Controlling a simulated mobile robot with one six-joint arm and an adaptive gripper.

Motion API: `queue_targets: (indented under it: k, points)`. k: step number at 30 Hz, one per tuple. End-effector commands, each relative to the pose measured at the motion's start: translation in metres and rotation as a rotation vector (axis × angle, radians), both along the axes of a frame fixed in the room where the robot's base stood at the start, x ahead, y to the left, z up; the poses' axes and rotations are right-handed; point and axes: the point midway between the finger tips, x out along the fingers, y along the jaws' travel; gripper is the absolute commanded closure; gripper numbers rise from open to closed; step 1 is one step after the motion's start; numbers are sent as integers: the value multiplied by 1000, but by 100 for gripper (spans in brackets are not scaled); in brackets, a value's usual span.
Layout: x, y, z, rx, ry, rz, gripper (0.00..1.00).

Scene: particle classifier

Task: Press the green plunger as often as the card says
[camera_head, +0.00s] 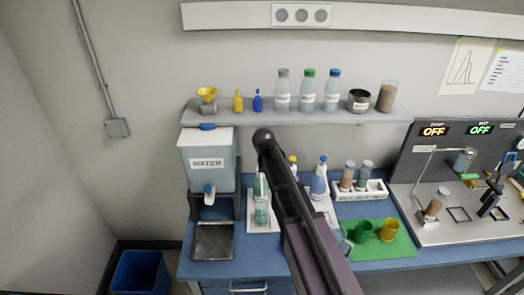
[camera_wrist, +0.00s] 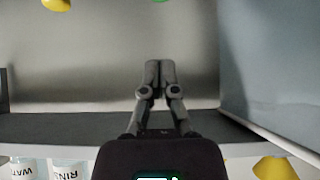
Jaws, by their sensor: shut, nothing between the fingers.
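My gripper (camera_wrist: 160,64) is shut and empty in the wrist view, its two fingertips together in front of a grey surface. In the head view my dark arm crosses the bench and hides part of it; I cannot make out the fingers there. A pale bottle with greenish contents (camera_head: 262,212) stands on a white base just left of my arm; I cannot tell whether its top is the green plunger. A cut-off green thing (camera_wrist: 160,1) shows at the wrist view's top edge. Two wall sheets (camera_head: 464,66) (camera_head: 503,72) hang at upper right; neither is readable as the card.
A WATER tank (camera_head: 208,160) stands left on the blue bench. A blue spray-type bottle (camera_head: 319,186), a white rack (camera_head: 360,190) and a green mat (camera_head: 386,251) with cups lie right of my arm. A shelf (camera_head: 240,116) with bottles runs above. A grey station (camera_head: 460,233) stands far right.

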Motion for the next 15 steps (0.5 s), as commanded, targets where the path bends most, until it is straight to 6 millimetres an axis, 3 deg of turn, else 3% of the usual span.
queue_targets:
  k: [15]
  points:
    - [43,0,-45,1,0,-1,100]
